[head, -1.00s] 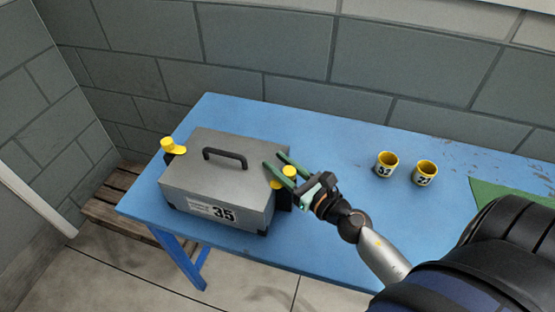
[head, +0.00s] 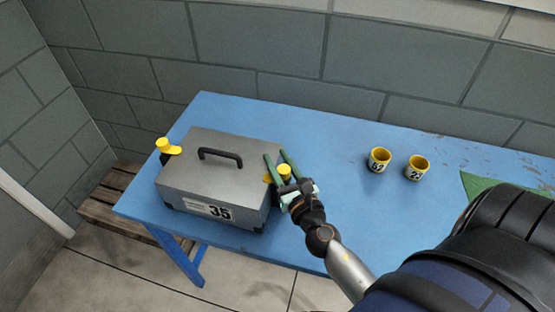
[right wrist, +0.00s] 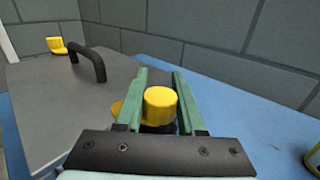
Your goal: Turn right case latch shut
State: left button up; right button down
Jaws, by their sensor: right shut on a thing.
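A grey case (head: 215,175) with a black top handle and the number 35 on its front label stands on the blue table. The yellow right latch (head: 284,171) is at the case's right side; its round knob (right wrist: 160,106) shows in the right wrist view. My right gripper (head: 276,155) is shut on this knob, with one green finger on each side of it. Part of the latch's yellow arm is hidden behind the left finger. The yellow left latch (head: 167,147) is at the case's left end, and it also shows in the right wrist view (right wrist: 56,45). My left gripper is not in view.
Two yellow numbered cups (head: 379,160) (head: 418,168) stand on the blue table (head: 325,165) to the right of the case. A green mat (head: 490,187) lies farther right. A block wall (head: 290,60) rises behind, and a wooden slatted bench (head: 100,203) is at the left.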

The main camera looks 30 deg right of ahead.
dwell(0.5)
jog(key=c, duration=0.5)
grip_release()
